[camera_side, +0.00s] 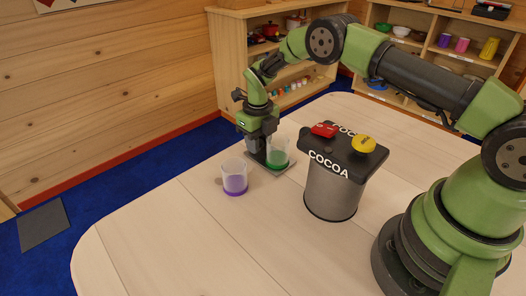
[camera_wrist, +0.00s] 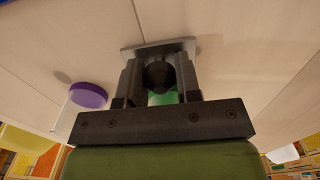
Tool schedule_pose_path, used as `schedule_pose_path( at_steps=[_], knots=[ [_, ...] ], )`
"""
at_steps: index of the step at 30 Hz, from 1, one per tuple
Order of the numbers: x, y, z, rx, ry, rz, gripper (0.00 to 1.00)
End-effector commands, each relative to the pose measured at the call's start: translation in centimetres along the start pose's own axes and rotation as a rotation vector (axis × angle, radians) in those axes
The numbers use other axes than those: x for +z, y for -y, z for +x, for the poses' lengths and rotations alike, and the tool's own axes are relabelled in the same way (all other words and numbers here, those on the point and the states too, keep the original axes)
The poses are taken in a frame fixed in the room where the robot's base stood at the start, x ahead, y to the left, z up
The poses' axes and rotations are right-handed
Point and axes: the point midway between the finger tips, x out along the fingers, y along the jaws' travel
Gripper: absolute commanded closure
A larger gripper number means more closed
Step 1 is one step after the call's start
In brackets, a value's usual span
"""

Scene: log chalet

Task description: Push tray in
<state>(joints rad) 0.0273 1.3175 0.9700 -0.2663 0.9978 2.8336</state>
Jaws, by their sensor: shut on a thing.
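A flat grey tray (camera_side: 288,169) lies on the table left of the cocoa machine (camera_side: 334,190); its grey edge also shows in the wrist view (camera_wrist: 170,45). A clear cup with green contents (camera_side: 278,155) appears to stand on the tray; some green (camera_wrist: 162,98) shows behind my fingers. My gripper (camera_side: 256,150) points down at the tray's left side. In the wrist view its fingers (camera_wrist: 158,80) are closed around a dark round knob (camera_wrist: 158,75). How the knob joins the tray is hidden.
A clear cup with purple contents (camera_side: 235,180) stands close by, left of the tray. The machine's black top carries a red piece (camera_side: 324,129) and a yellow knob (camera_side: 363,144). The table's front left is clear. Shelves (camera_side: 270,70) stand behind.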

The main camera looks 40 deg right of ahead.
Motion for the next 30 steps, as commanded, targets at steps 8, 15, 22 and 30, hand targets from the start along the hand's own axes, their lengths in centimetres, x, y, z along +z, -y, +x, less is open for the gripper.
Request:
schedule_pose_path(
  at_steps=[8, 15, 22, 30],
  knots=[
    [-1.13, 0.01, -0.03, 0.000, 0.000, 0.001, 0.92],
    [-1.17, 0.01, -0.03, 0.000, 0.001, 0.002, 0.92],
    [-1.16, 0.01, -0.03, 0.000, 0.001, 0.001, 0.59],
    [-1.17, 0.00, -0.02, 0.000, 0.001, 0.001, 0.45]
  ],
)
